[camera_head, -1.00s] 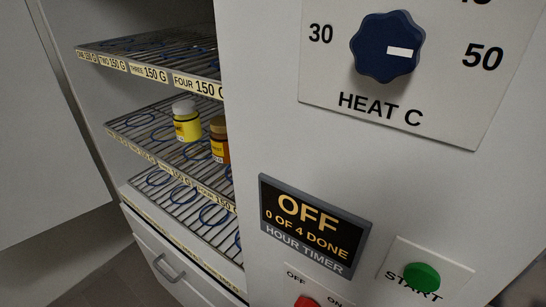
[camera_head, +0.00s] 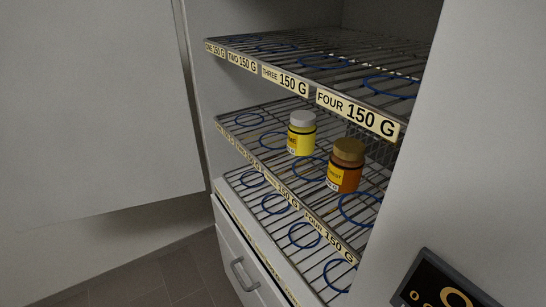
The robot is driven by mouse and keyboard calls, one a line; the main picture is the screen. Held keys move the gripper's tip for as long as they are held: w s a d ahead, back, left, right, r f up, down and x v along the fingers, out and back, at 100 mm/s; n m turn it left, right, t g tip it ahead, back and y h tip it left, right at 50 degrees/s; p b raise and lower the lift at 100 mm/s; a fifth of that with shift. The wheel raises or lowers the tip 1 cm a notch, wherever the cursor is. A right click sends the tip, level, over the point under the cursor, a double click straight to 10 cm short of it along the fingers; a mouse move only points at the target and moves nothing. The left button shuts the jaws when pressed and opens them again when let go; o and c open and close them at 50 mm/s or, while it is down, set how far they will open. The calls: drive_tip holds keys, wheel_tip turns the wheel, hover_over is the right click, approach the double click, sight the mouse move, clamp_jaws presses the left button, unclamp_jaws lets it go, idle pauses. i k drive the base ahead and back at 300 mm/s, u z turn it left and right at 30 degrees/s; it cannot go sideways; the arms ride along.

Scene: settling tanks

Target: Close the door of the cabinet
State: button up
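The cabinet door (camera_head: 95,110) stands open at the left as a large plain grey panel. Its near edge is out of frame, and no handle shows on it. The cabinet's inside is open to view, with wire shelves (camera_head: 270,117) carrying blue rings and yellow weight labels. On the middle shelf stand a yellow jar with a white lid (camera_head: 301,134) and an amber jar with a brown lid (camera_head: 345,166), both upright. My gripper is not in view.
A drawer with a metal handle (camera_head: 243,274) is below the shelves. The control panel front (camera_head: 470,150) fills the right side, with part of a dark timer display (camera_head: 442,286) at the bottom. Brown tiled floor (camera_head: 165,275) shows at lower left.

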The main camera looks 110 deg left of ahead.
sight(96, 115)
drive_tip(key=z, duration=5.85)
drive_tip(key=i, duration=3.05)
drive_tip(key=z, duration=2.3)
